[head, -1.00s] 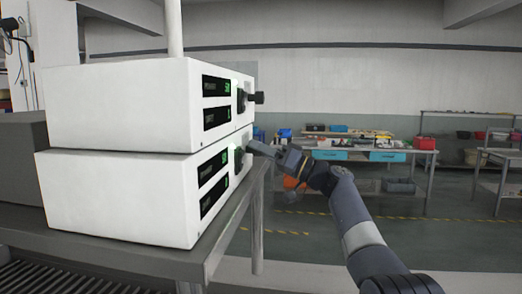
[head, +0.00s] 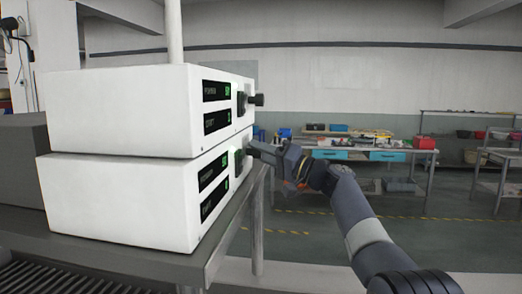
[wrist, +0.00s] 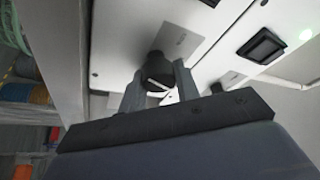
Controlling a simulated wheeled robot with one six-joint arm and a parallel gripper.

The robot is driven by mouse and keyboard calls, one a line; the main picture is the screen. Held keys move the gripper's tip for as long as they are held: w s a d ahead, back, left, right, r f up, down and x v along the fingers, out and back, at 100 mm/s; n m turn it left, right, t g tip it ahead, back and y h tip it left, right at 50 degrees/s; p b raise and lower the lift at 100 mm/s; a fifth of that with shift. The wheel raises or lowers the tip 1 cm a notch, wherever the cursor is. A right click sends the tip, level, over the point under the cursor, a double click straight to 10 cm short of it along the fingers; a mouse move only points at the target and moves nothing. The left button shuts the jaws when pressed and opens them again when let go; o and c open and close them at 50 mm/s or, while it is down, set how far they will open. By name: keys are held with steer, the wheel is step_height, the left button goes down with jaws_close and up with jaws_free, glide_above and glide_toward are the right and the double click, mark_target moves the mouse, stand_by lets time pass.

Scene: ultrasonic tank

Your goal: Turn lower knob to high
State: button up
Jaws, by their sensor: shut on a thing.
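Two white box units are stacked. The lower unit (head: 120,200) has two dark displays with green digits and a dark lower knob (head: 239,157) on its front panel. My gripper (head: 251,149) reaches in from the right and is shut on this knob. The fingers partly hide the knob in the head view. In the wrist view the round black knob (wrist: 158,70) with a pale mark sits between the two fingers (wrist: 158,88). The knob's setting cannot be read.
The upper unit (head: 130,105) has its own dark knob (head: 257,100), just above my gripper. A black rocker switch (wrist: 262,46) is right of the knob in the wrist view. The units stand on a grey table (head: 195,262). Open floor lies to the right, with workbenches behind.

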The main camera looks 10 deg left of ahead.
steer(key=m+p, duration=0.1)
steer(key=m, duration=0.1)
steer(key=m+h+p, duration=0.1)
steer(key=m, duration=0.1)
steer(key=m+t+h+p, duration=0.1)
steer(key=m+p, duration=0.1)
steer(key=shift+r, duration=0.25)
steer(key=shift+f+m+h+p, duration=0.2)
steer(key=shift+m+h+p, duration=0.3)
steer(key=shift+m+p, duration=0.65)
steer(key=shift+f, duration=0.1)
steer(key=o, duration=1)
steer(key=shift+c, duration=0.2)
steer(key=shift+d, duration=0.1)
steer(key=b+v, duration=0.4)
steer(key=v, duration=0.6)
steer(key=shift+d, duration=0.3)
